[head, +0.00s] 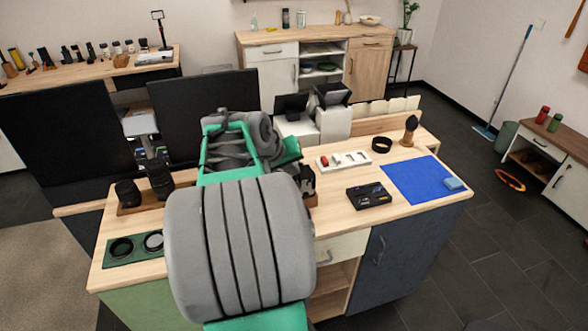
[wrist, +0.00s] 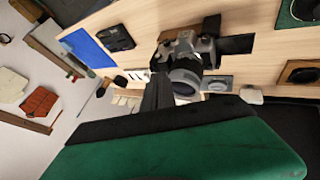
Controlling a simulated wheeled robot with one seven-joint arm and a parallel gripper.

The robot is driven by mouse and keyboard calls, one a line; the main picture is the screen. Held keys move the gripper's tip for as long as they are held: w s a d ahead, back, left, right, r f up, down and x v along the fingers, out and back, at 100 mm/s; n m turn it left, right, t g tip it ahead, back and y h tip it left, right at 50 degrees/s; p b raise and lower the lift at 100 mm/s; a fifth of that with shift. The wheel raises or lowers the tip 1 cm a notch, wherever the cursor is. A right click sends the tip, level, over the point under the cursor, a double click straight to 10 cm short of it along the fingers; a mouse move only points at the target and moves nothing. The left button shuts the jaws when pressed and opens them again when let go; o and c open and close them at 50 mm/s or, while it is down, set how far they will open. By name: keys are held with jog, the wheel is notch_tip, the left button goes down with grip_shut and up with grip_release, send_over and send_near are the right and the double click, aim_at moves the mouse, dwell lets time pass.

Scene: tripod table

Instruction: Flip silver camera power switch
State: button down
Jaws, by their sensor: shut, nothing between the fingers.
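The silver camera (wrist: 186,52) shows in the wrist view on the wooden tabletop, with its large round lens (wrist: 184,80) toward me. Its power switch is too small to make out. My gripper (wrist: 160,78) is shut with nothing in it, its dark fingers just left of the lens. I cannot tell whether the fingers touch the camera. In the head view my arm hides the gripper and most of the camera; only a dark part beside the arm (head: 307,180) shows, and I cannot tell what it belongs to.
A blue mat (head: 415,182), a black case (head: 369,196) and a white tray (head: 343,160) lie right of my arm. Black lenses (head: 160,180) and a green mat with round filters (head: 112,252) lie left. Dark monitor-like panels (head: 200,115) stand behind. Bare wood surrounds the case.

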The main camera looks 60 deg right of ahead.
aim_at(306, 180)
jog(key=p+x, duration=0.1)
jog(key=x, duration=0.7)
jog(key=shift+r, duration=0.1)
